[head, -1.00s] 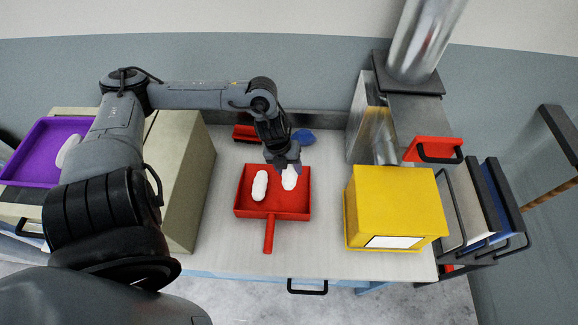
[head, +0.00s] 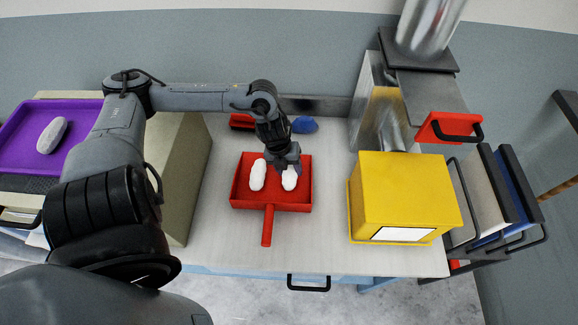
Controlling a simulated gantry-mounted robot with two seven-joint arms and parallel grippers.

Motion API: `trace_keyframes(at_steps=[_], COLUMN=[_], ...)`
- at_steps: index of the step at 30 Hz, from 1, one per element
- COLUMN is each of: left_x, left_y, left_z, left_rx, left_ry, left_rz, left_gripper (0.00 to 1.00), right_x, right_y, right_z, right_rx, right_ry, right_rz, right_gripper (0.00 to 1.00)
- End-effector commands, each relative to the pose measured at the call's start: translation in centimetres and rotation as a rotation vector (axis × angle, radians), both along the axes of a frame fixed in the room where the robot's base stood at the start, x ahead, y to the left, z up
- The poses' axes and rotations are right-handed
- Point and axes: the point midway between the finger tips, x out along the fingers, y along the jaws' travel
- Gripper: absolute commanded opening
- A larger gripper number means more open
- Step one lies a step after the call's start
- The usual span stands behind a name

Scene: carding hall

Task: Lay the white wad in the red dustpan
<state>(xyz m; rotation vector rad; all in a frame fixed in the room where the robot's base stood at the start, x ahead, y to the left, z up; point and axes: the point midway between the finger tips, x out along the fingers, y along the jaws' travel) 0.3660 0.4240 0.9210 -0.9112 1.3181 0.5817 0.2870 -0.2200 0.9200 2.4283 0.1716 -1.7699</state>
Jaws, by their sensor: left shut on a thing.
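The red dustpan (head: 239,200) lies on the pale bench top with its handle pointing to the front. One white wad (head: 258,175) lies in the left part of its pan. A second white wad (head: 290,180) is at the right part of the pan, under my left gripper (head: 286,168). My left gripper points down and is shut on this second wad; its fingertips partly hide the wad's upper end. I cannot tell whether the held wad touches the pan floor. Another white wad (head: 52,135) lies in the purple tray (head: 22,150) at the left. My right gripper is not in view.
A blue lump (head: 305,124) and a red item (head: 242,121) lie behind the dustpan. A beige block (head: 180,170) stands left. Bench is clear in front.

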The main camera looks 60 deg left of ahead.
Motion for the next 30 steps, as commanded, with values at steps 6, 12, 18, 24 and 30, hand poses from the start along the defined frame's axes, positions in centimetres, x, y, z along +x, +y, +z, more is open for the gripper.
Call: trace_keyframes(at_steps=[6,12,18,24,30], left_x=[0.0,0.0,0.0,0.0,-0.4], left_y=[0.0,0.0,0.0,0.1,0.4], left_z=[0.0,0.0,0.0,0.2,1.9], left_rx=[0.0,0.0,0.0,0.001,0.005], left_ry=[0.0,0.0,0.0,-0.001,0.002], left_rz=[0.0,0.0,0.0,-0.001,0.0], left_gripper=[0.21,0.73,0.81,0.81,0.81], right_x=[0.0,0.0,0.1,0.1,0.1], right_y=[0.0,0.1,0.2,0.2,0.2], right_z=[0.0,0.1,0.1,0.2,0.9], right_rx=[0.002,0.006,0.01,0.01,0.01], right_ry=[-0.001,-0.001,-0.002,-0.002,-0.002], right_rz=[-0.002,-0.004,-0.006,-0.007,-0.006], right_gripper=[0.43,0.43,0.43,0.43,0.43])
